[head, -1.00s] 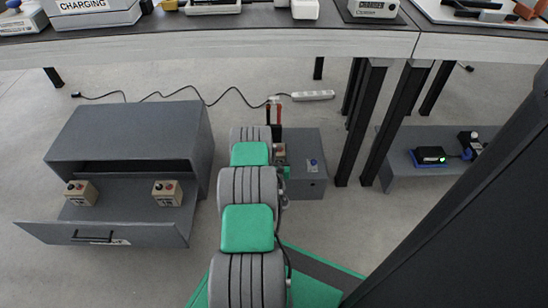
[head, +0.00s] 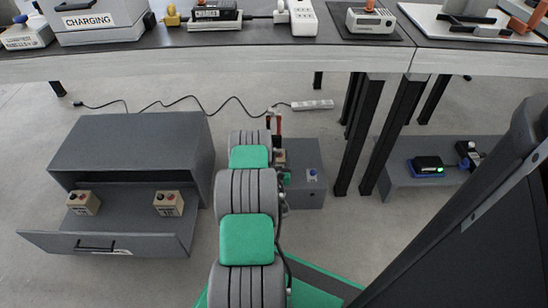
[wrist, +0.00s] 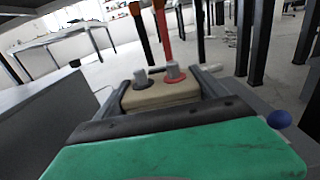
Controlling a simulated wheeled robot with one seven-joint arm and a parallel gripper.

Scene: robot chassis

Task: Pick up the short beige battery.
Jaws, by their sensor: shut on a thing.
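A beige battery (wrist: 160,95) with one red-ringed terminal and one dark terminal sits between the fingers of my gripper (wrist: 163,88) in the wrist view. My gripper is shut on its sides. Its lower part is hidden behind the green and black wrist part. In the head view only a small beige patch of the battery (head: 280,156) shows beside my arm. Two other beige batteries stand in the open drawer, one at the left (head: 83,202) and one at the right (head: 168,203). I cannot tell its height from this view.
The grey drawer cabinet (head: 130,140) stands left of my arm. A grey box (head: 307,165) with a blue knob stands right of it. A long workbench (head: 200,50) crosses behind; dark legs (head: 358,130) stand right.

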